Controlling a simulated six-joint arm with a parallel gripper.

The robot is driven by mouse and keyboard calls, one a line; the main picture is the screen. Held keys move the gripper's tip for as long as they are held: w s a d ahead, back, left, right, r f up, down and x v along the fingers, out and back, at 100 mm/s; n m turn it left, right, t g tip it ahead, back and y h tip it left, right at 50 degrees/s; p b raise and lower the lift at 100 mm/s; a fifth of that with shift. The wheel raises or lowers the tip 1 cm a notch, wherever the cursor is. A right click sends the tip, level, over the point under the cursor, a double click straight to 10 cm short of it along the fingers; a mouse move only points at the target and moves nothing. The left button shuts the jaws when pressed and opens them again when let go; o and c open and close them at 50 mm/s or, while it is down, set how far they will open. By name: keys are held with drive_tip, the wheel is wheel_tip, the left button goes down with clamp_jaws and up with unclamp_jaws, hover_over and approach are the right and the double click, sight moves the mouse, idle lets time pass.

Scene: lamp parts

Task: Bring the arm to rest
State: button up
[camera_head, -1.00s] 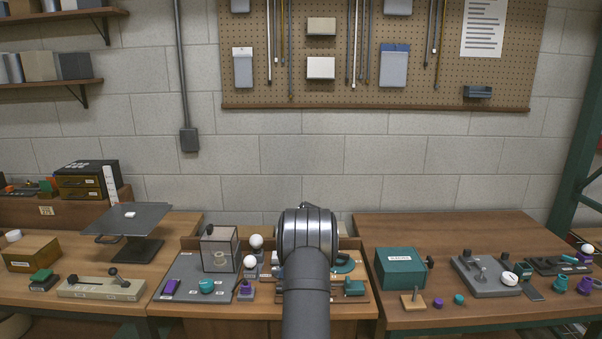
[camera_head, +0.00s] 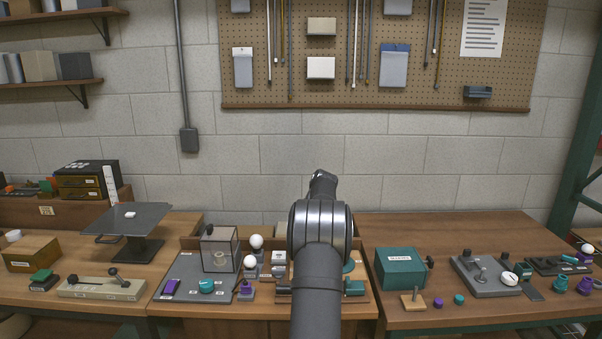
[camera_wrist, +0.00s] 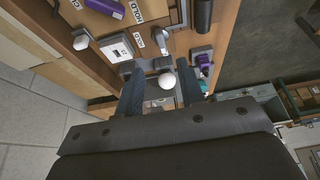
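My gripper shows in the wrist view (camera_wrist: 160,90) with its two dark fingers apart and nothing held between them. A white lamp bulb (camera_wrist: 167,80) appears beyond the fingers, on the bench side. In the head view my own arm rises through the middle and hides the gripper's fingers. Two white bulbs (camera_head: 256,241) stand on small holders just left of the arm. A clear-sided case (camera_head: 219,249) stands on a grey mat (camera_head: 180,268) with a teal part (camera_head: 206,286) and a purple part (camera_head: 170,287) in front.
A teal box (camera_head: 400,268) and a grey fixture (camera_head: 487,278) stand on the right bench, with small teal and purple parts. A dark raised plate (camera_head: 128,217) stands on the left bench. The pegboard (camera_head: 345,55) hangs on the wall behind. The right bench's back is largely clear.

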approach(283, 268)
drive_tip(key=x, duration=0.9)
drive_tip(key=shift+s, duration=0.1)
drive_tip(key=shift+s+r+m+t, duration=0.1)
drive_tip(key=shift+s+m+t, duration=0.1)
drive_tip(key=shift+m, duration=0.3)
drive_tip(key=shift+s+r+m+t, duration=0.1)
drive_tip(key=shift+m+t, duration=0.1)
drive_tip(key=shift+m, duration=0.3)
drive_tip(key=m, duration=0.2)
drive_tip(key=m+t, duration=0.1)
drive_tip(key=m, duration=0.1)
drive_tip(key=m+t+h, duration=0.1)
drive_tip(key=m, duration=0.1)
drive_tip(key=shift+s+a, duration=0.2)
drive_tip(key=shift+s, duration=0.15)
